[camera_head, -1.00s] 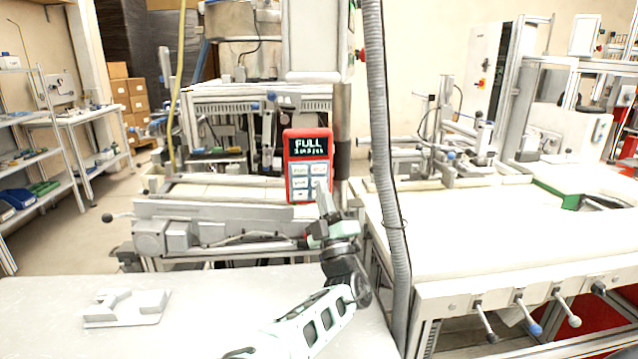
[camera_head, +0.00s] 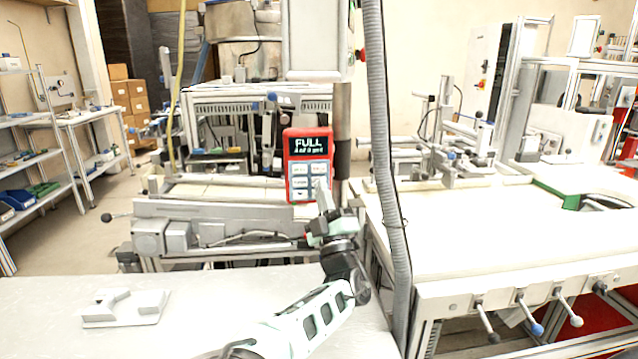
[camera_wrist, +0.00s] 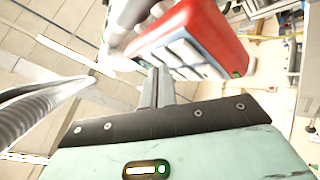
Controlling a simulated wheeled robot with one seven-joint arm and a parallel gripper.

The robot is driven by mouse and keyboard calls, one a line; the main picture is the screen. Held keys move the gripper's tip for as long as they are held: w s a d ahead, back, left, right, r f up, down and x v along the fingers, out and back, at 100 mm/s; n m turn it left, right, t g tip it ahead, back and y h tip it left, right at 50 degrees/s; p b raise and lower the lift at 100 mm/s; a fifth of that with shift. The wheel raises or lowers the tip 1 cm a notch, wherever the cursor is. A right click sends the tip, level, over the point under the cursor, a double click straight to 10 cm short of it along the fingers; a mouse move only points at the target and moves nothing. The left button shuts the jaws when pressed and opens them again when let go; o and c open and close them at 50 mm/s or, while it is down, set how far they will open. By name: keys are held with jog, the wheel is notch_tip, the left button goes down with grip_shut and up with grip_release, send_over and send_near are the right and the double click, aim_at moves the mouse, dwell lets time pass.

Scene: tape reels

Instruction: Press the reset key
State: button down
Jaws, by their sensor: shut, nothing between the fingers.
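A red control box (camera_head: 308,165) with a dark display reading "FULL" and several pale keys stands upright at the middle of the head view. Key labels are too small to read. My gripper (camera_head: 321,188) is shut and empty, with its tips in front of the box's lower right keys and hiding part of them. In the wrist view the red box (camera_wrist: 205,35) is tilted, with its pale keys facing my shut fingers (camera_wrist: 159,72). The fingertips are at or very near a key at the edge of the keypad; I cannot tell whether they touch.
A grey corrugated hose (camera_head: 384,150) hangs right of my arm. A grey pole (camera_head: 342,130) stands behind the box. A pale table (camera_head: 215,300) in front bears a small grey fixture (camera_head: 124,307). A white workbench (camera_head: 480,240) stands at right.

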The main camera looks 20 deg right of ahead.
jog(key=shift+w+d, duration=0.1)
jog(key=shift+w, duration=0.25)
dwell(0.4)
jog(key=shift+s, duration=0.1)
jog(key=shift+s+b, duration=0.4)
jog(key=shift+s, duration=0.25)
jog(key=shift+s+a, duration=0.15)
jog(key=shift+a, duration=0.05)
jog(key=s, duration=0.2)
jog(key=s+a, duration=0.1)
jog(key=s, duration=0.1)
jog(key=shift+s, duration=0.35)
dwell(0.6)
